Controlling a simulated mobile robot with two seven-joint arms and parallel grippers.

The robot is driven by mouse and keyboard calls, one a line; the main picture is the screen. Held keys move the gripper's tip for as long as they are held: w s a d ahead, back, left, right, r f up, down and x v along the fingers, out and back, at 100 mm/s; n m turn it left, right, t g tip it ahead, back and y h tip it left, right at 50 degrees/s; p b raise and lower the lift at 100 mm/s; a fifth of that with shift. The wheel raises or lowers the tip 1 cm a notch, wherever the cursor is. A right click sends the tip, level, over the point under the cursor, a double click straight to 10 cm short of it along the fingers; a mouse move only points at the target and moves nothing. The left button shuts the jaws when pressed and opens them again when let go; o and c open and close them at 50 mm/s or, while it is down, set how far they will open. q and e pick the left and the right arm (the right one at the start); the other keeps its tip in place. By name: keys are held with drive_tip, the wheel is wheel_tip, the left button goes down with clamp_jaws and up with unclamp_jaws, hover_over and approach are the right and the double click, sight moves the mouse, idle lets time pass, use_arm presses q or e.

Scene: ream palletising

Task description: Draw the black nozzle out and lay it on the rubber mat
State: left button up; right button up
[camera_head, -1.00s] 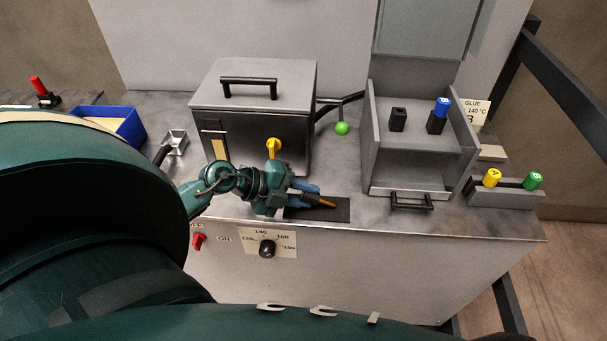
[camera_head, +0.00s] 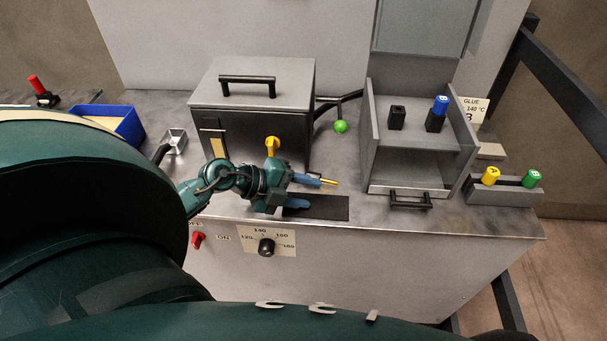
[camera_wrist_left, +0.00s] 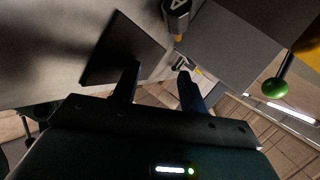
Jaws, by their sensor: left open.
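My left gripper (camera_head: 318,192) is open, its two blue fingers spread over the near counter and pointing right. The rubber mat (camera_head: 330,207) is a flat dark rectangle at the counter's front edge; nothing shows on its bare part. The nozzle's gold tip (camera_head: 329,182) shows at the far finger, beyond the mat's back edge. In the left wrist view the dark nozzle (camera_wrist_left: 177,15), marked A, is outside the open fingers and beside the mat (camera_wrist_left: 122,50). The finger hides its body in the head view; I cannot tell if it touches the counter. My right gripper is out of view.
A grey box (camera_head: 250,90) with a yellow knob (camera_head: 272,147) stands behind my gripper. A green ball (camera_head: 341,127) is behind right. An open cabinet (camera_head: 420,155) holds a blue-capped piece (camera_head: 438,108). A rack (camera_head: 510,194) stands at right. Bare counter lies right of the mat.

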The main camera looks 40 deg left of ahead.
use_arm(q)
drive_tip(key=shift+s+f, duration=0.3)
drive_tip(key=shift+f, duration=0.15)
drive_tip(key=shift+s+a, duration=0.1)
drive_tip(key=r+v, duration=0.1)
drive_tip(key=v, duration=1.2)
drive_tip(key=shift+w, duration=0.3)
drive_tip(key=w+d+r+n+t+p, duration=0.1)
drive_tip(key=w+d+n+t, duration=0.1)
drive_tip(key=d+n+t, duration=0.3)
drive_tip(key=s+d+f+n+g+y, duration=0.1)
drive_tip(key=s+d+f+n+y, duration=0.1)
drive_tip(key=d+f+n, duration=0.4)
drive_tip(key=s+d+f+n+g+y+p, duration=0.1)
drive_tip(key=s+d+f+n+g+y, duration=0.1)
drive_tip(key=d+f+n, duration=0.5)
drive_tip(key=d+n, duration=0.2)
drive_tip(key=d, duration=0.2)
drive_tip(key=shift+s+d+g+p, duration=0.15)
drive_tip(key=shift+s+g+p, duration=0.1)
drive_tip(key=shift+g+p, duration=0.05)
drive_tip(key=shift+f, duration=0.1)
